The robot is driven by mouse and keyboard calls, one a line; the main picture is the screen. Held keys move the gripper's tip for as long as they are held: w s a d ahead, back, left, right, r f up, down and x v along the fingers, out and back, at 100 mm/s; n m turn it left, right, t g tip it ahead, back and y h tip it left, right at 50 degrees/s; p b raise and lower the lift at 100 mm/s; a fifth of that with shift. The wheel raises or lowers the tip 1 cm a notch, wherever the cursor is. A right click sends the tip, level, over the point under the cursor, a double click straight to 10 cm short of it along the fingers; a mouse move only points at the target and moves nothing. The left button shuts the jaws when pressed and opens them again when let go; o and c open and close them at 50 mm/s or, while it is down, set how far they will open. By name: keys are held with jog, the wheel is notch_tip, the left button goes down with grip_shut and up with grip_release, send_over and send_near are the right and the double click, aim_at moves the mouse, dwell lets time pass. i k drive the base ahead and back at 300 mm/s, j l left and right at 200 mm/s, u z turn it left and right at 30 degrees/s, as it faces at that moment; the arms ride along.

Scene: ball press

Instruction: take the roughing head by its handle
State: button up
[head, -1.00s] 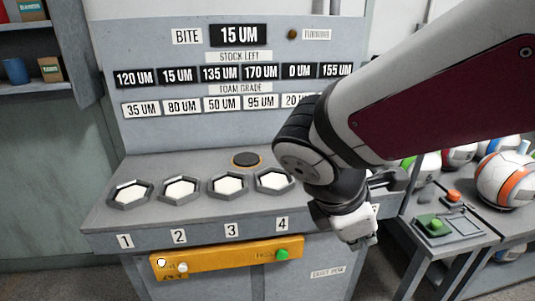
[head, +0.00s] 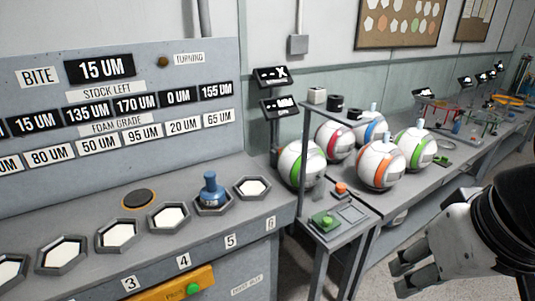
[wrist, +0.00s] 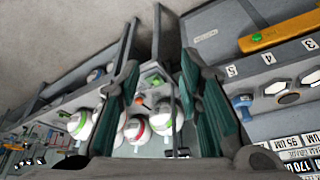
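A blue tool with a knobbed handle (head: 210,184) stands upright in the hexagonal socket above number 5 on the grey press bench (head: 145,270). It looks like the roughing head. It also shows as a blue shape at the right of the wrist view (wrist: 243,103). My gripper (head: 418,268) is at the lower right of the head view, well to the right of the tool and apart from it. In the wrist view its two fingers (wrist: 162,105) are spread wide with nothing between them.
Right of the press, a side table (head: 400,195) carries several striped balls (head: 380,165). The other visible sockets (head: 168,217) hold white pads.

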aim_at(213, 196)
jog(key=j+z, duration=0.3)
jog(key=j, duration=0.15)
jog(key=k+j+z, duration=0.1)
jog(key=j+z, duration=0.2)
jog(key=j, duration=0.15)
jog(key=k+j+z, duration=0.15)
jog(key=j+z, duration=0.15)
jog(key=j, duration=0.15)
jog(key=k+j+z, duration=0.15)
jog(key=j+z, duration=0.15)
jog(key=j, duration=0.15)
jog(key=k+j, duration=0.2)
jog(key=j, duration=0.2)
jog(key=k+j, duration=0.15)
jog(key=j, duration=0.2)
jog(key=k+j, duration=0.2)
jog(key=j, duration=0.2)
jog(key=k+j+z, duration=0.1)
jog(key=j, duration=0.3)
jog(key=k, duration=0.1)
